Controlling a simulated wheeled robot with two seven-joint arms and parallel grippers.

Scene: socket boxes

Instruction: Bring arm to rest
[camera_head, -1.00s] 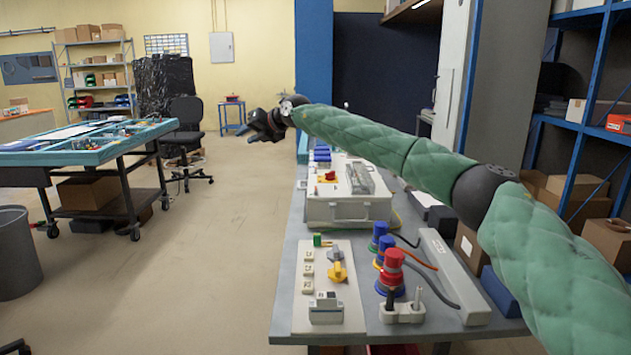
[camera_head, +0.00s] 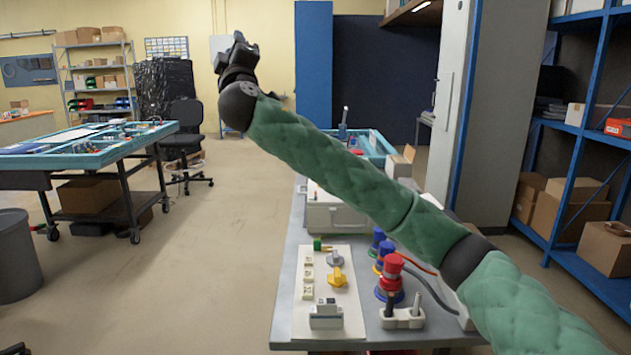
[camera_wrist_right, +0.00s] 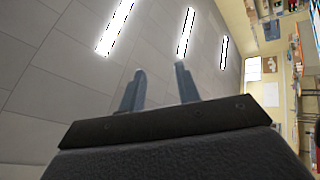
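My right arm (camera_head: 330,165), in a green quilted sleeve, reaches in from the lower right of the head view, across and above the workbench. My right gripper (camera_head: 240,48) is raised at the upper left end of the arm, pointing up, clear of everything. In the right wrist view its two fingers (camera_wrist_right: 161,88) stand apart with nothing between them, against the ceiling. My left gripper does not show.
The workbench (camera_head: 283,300) holds a white board (camera_head: 312,275) with switches, red and blue plugs (camera_head: 390,275), a power strip (camera_head: 402,317) and a pale case (camera_head: 325,215). A teal-topped table (camera_head: 75,150) stands left. Blue shelves (camera_head: 570,180) stand right. Open floor (camera_head: 180,270) lies left of the bench.

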